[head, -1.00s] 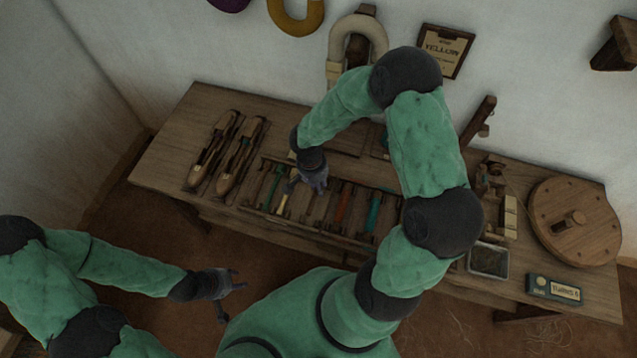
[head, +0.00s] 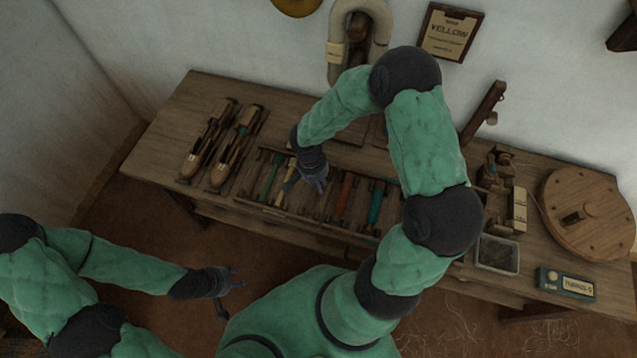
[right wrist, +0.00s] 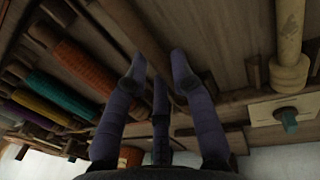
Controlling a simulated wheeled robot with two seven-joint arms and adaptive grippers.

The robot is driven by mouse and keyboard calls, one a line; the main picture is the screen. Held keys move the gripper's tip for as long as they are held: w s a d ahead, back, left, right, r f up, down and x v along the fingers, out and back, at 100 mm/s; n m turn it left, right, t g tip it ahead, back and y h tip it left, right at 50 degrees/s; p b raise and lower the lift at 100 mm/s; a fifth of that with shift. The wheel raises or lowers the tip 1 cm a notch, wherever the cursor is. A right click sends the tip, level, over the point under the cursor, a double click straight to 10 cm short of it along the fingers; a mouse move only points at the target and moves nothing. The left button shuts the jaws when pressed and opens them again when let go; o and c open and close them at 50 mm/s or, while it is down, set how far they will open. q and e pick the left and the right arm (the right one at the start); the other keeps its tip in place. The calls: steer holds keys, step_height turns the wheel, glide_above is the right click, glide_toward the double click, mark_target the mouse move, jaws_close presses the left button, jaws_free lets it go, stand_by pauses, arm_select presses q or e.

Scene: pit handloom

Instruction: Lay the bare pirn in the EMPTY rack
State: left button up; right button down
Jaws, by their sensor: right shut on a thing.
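My right gripper (head: 307,188) is over the middle of the pirn rack (head: 262,205) on the bench. In the right wrist view the fingers (right wrist: 158,62) close about a plain brown rod (right wrist: 138,28), which I take as the bare pirn; its ends are not clear. Wound pirns lie in the rack: orange (head: 344,195) and teal (head: 376,202) right of the gripper, green (head: 270,180) left of it. Which part is the EMPTY rack I cannot read. My left gripper (head: 228,290) is open and empty, in front of the bench.
Two wooden shuttles (head: 205,150) lie left of the rack. A metal tray (head: 497,254), a labelled box (head: 566,284) and a round wooden wheel (head: 588,213) are at the right. A YELLOW card (head: 447,33) hangs on the wall. My right arm hides the rack's right end.

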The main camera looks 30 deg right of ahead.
steer(key=c, duration=1)
jaws_free()
steer(key=shift+o, duration=0.4)
steer(key=shift+o, duration=1.3)
steer(key=shift+r, duration=0.1)
steer(key=shift+r+p, duration=2.55)
steer(key=shift+r, duration=1.45)
steer(key=shift+s+f, duration=0.1)
steer(key=shift+f, duration=0.05)
